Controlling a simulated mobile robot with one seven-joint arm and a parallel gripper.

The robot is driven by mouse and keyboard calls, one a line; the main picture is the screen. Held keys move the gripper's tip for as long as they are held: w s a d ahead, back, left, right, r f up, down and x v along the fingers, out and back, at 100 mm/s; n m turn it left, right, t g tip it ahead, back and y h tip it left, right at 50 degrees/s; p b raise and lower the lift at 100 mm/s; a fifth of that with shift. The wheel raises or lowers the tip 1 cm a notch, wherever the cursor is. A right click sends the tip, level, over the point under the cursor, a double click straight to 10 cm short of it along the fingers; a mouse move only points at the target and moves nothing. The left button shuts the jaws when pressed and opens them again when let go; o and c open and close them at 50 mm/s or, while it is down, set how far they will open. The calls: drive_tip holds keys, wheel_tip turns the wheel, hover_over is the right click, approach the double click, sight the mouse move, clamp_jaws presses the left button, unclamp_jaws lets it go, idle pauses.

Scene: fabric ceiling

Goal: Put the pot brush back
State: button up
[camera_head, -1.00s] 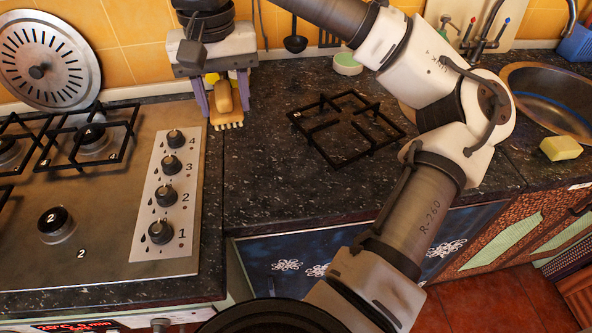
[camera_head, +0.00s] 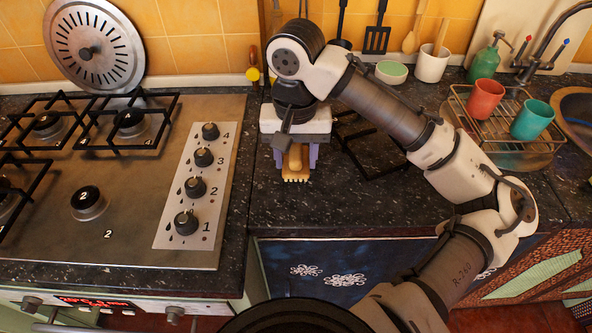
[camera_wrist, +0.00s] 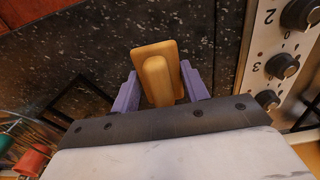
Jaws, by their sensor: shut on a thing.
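The pot brush (camera_head: 295,158) is a yellow-tan block with pale bristles along its lower edge. In the head view it hangs bristles down between the purple fingers of my gripper (camera_head: 297,160), over the dark counter just right of the stove. In the wrist view the brush (camera_wrist: 158,72) sits between the two purple fingers of my gripper (camera_wrist: 158,90), gripped from both sides. My gripper is shut on it. The head view does not clearly show how far the bristles are above the counter.
The stove (camera_head: 130,215) is at left. A black pan grate (camera_head: 365,150) lies partly hidden behind my arm. A green-topped dish (camera_head: 390,72), white cup (camera_head: 432,64), green bottle (camera_head: 483,62) and rack (camera_head: 500,125) with red (camera_head: 484,100) and teal (camera_head: 532,119) cups stand back right.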

sight(296, 185)
drive_tip(key=shift+f, duration=2.45)
drive_tip(key=shift+f, duration=0.1)
drive_tip(key=shift+f, duration=0.15)
drive_tip(key=o, duration=1)
wheel_tip(296, 185, up, 12)
drive_tip(key=shift+r, duration=0.25)
